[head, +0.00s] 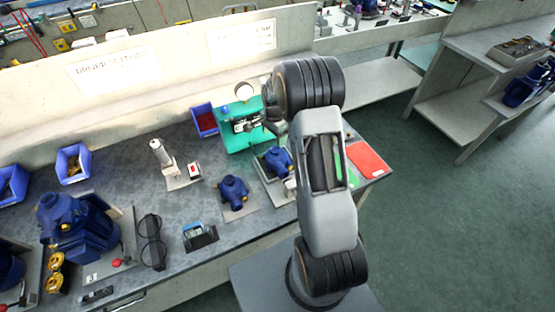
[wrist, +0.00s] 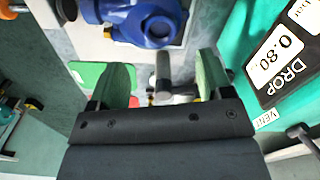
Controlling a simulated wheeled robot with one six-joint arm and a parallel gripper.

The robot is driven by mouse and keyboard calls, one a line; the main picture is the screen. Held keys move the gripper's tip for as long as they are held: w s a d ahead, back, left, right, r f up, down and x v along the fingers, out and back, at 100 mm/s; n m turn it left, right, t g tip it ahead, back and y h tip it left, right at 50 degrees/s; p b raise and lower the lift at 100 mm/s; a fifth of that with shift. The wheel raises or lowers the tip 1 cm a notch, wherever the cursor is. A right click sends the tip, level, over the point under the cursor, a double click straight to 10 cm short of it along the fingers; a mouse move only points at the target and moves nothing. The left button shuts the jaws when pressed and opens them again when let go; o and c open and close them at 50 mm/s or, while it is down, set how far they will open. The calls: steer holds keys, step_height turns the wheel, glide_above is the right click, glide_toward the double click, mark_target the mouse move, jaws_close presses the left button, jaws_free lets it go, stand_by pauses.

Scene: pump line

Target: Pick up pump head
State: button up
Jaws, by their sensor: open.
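A blue pump head (head: 277,160) sits on a light fixture plate beside the green machine, partly hidden by my arm in the head view. A second blue pump head (head: 233,192) stands on a small plate to its left. In the wrist view a blue pump body (wrist: 148,20) shows at the top edge, beyond my fingertips and cut off by the frame. My gripper (wrist: 162,75) is open, with its two green-faced fingers apart. A metal post (wrist: 163,70) shows between the fingers; I cannot tell its distance. Nothing is held.
The green machine (head: 236,138) stands close to my gripper; its "DROP 0.80" display (wrist: 285,55) fills the wrist view's right side. A red mat (head: 368,160) lies at the bench's right end. A large blue pump (head: 75,228) and blue bins (head: 74,163) stand at left.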

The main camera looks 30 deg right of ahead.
mark_target(274, 149)
steer(key=shift+f+p, duration=0.8)
steer(key=shift+f, duration=2.55)
steer(key=shift+c, duration=0.3)
steer(key=c, duration=1.1)
